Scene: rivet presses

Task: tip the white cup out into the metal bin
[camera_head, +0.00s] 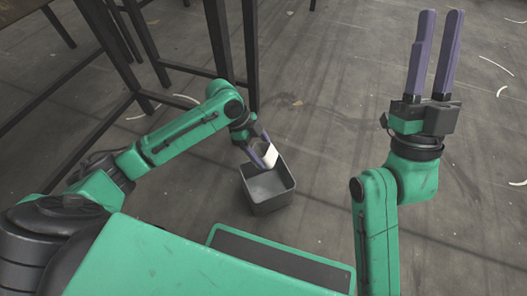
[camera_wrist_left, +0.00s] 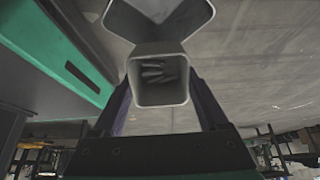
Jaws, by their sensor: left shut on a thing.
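The white cup (camera_head: 271,156) is between the purple fingers of my left gripper (camera_head: 265,154), which is shut on it. It is tilted over the far left part of the open grey metal bin (camera_head: 270,206), which stands on the floor. In the left wrist view the cup's square mouth (camera_wrist_left: 160,103) shows, with several small grey pieces (camera_wrist_left: 158,72) inside. The bin (camera_wrist_left: 160,48) shows just beyond the cup there. In the head view the bin's visible inside looks empty, but part is hidden. My right gripper (camera_head: 441,16) is raised at the right, its fingers apart with nothing between them.
Dark metal table legs (camera_head: 250,50) stand at the upper left, behind my left arm. White curved strips (camera_head: 494,62) lie scattered on the grey concrete floor (camera_head: 330,110). The floor right of the bin is clear.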

